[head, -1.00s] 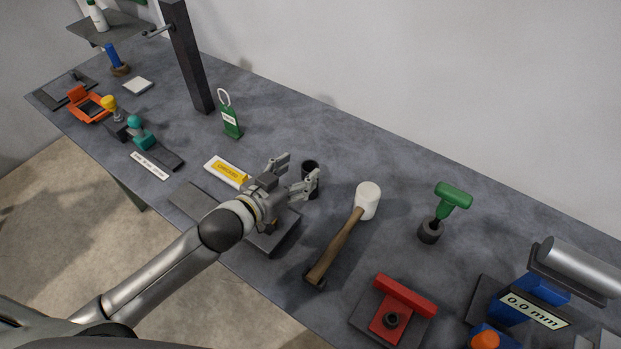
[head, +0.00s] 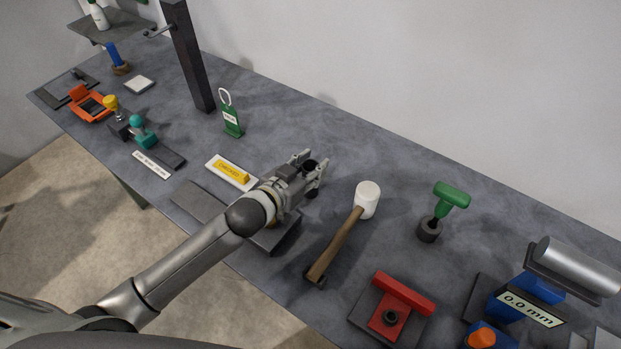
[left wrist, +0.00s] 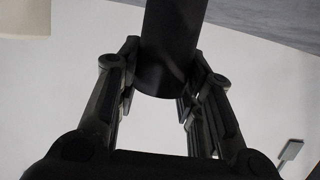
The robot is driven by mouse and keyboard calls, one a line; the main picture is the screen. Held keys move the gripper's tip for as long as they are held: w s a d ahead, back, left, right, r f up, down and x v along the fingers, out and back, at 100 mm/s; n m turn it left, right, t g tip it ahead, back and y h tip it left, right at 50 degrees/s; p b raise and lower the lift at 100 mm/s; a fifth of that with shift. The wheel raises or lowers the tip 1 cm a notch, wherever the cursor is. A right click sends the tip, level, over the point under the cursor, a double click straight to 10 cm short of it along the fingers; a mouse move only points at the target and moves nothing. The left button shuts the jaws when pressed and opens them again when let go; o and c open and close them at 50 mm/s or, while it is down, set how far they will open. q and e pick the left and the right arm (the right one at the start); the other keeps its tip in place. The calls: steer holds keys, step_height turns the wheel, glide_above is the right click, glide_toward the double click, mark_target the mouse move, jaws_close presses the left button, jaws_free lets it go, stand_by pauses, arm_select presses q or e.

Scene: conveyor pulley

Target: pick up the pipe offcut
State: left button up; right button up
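The pipe offcut (head: 310,164) is a short dark cylinder standing upright near the middle of the bench. In the left wrist view it (left wrist: 168,50) shows large between the fingers. My left gripper (head: 314,164) reaches across the bench, its fingers on either side of the pipe offcut. In the left wrist view the finger pads (left wrist: 160,88) lie close against both sides of it, with no clear gap. The lower part of the pipe offcut is hidden behind the gripper in the head view. My right gripper is not in view.
A white-headed mallet (head: 368,198) lies just right of the gripper. A yellow block on a white plate (head: 222,166) lies left of it. A green tag (head: 231,121) stands behind. A red fixture (head: 392,312) and a green-handled tool (head: 451,197) are further right.

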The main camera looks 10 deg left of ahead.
arm_select(q)
jaws_close()
steer(key=shift+r, duration=0.1)
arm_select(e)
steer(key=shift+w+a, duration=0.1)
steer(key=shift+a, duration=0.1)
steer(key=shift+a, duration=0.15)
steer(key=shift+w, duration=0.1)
